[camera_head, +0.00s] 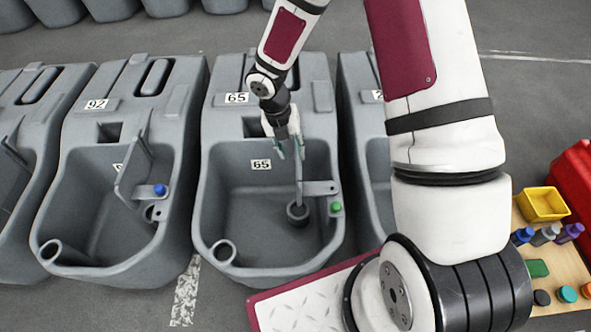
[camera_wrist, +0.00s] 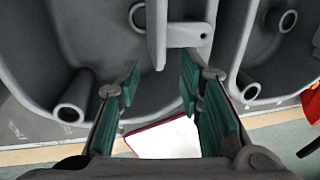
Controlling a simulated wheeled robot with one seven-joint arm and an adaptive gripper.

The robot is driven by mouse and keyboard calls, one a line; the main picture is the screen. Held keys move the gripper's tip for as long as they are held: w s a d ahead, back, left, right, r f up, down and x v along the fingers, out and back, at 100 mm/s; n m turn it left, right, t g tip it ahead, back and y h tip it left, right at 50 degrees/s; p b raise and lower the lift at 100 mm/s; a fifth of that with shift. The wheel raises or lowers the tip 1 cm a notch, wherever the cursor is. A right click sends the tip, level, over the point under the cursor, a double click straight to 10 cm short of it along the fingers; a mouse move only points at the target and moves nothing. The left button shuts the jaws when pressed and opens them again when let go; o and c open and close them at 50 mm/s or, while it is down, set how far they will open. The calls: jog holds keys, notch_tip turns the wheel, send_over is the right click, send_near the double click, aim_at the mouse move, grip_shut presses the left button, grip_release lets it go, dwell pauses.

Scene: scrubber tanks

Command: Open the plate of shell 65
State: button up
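Shell 65 (camera_head: 222,185) is a grey tank in the middle of the head view, with white 65 labels on its top and inner wall. Its grey plate (camera_head: 299,172) stands upright, nearly edge-on, at the right of the basin. A bracket (camera_head: 320,188) joins it near a green knob (camera_head: 336,207) on the rim. My gripper (camera_head: 290,150) is over the basin at the plate's upper end. In the wrist view my gripper (camera_wrist: 160,87) is open, with teal finger pads apart. The plate (camera_wrist: 160,40) shows edge-on beyond the gap; I cannot tell whether they touch.
Shell 92 (camera_head: 78,140), with a blue knob (camera_head: 159,190), stands close on the left. Another shell (camera_head: 377,170) stands on the right, partly behind my arm. A yellow bin (camera_head: 543,204) and bottles are at the far right, beside a red box (camera_head: 574,180).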

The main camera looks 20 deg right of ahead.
aim_at(298, 171)
jog(key=f+b, duration=0.1)
jog(key=f, duration=0.2)
jog(key=d+f+b, duration=0.1)
jog(key=f, duration=0.2)
jog(key=f+b, duration=0.1)
jog(key=f, duration=0.2)
jog(key=shift+s+d, duration=0.3)
jog(key=shift+d, duration=0.1)
grip_shut()
